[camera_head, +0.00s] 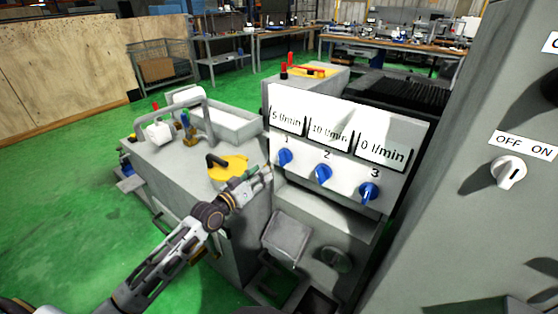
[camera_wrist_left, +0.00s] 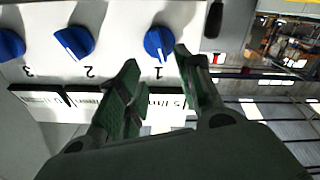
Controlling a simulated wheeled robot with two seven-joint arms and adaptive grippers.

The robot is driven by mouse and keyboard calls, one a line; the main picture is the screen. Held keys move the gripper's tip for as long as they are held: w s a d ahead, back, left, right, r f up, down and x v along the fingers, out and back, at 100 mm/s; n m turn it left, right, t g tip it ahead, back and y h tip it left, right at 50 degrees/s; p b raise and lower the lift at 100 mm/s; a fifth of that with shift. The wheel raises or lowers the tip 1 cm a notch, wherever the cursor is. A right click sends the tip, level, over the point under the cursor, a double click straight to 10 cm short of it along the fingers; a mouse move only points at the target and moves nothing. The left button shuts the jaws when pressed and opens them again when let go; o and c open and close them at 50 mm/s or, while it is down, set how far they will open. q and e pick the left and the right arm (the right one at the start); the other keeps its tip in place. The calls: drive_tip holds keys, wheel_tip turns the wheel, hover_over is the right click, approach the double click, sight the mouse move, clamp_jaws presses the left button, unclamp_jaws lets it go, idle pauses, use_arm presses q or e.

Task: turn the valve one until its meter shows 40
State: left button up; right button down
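Valve one is a blue knob (camera_head: 285,157) under the number 1 on the white panel, below a meter (camera_head: 287,121) reading 5 l/min. My left gripper (camera_head: 262,173) is just left of and below that knob. In the left wrist view, which is upside down, its green fingers (camera_wrist_left: 158,68) are open and empty. Valve one (camera_wrist_left: 158,42) shows just beyond the gap between the fingertips; whether they touch it I cannot tell. Its white pointer mark is visible. My right gripper is not in view.
Valve two (camera_head: 323,174) and valve three (camera_head: 368,192) sit right of valve one, under meters reading 10 and 0 l/min. A grey cabinet (camera_head: 452,190) with an OFF/ON switch (camera_head: 508,171) stands at the right. A yellow part (camera_head: 228,169) lies on the machine beside my arm.

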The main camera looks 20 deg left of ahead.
sight(279, 159)
use_arm(q)
drive_tip(key=x, duration=0.5)
drive_tip(key=shift+w+d, duration=0.1)
drive_tip(key=shift+w, duration=0.25)
drive_tip(key=shift+w+d+b, duration=0.2)
drive_tip(key=shift+w+b, duration=0.1)
drive_tip(key=shift+w, duration=0.25)
drive_tip(key=shift+w+d, duration=0.25)
drive_tip(key=shift+w, duration=0.35)
drive_tip(key=shift+x, duration=1.4)
drive_tip(key=shift+w, duration=0.1)
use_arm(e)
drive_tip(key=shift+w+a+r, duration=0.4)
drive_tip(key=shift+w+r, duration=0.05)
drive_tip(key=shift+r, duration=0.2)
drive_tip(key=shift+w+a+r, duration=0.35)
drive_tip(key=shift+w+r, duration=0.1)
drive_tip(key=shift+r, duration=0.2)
use_arm(q)
drive_tip(key=c, duration=0.7)
clamp_jaws()
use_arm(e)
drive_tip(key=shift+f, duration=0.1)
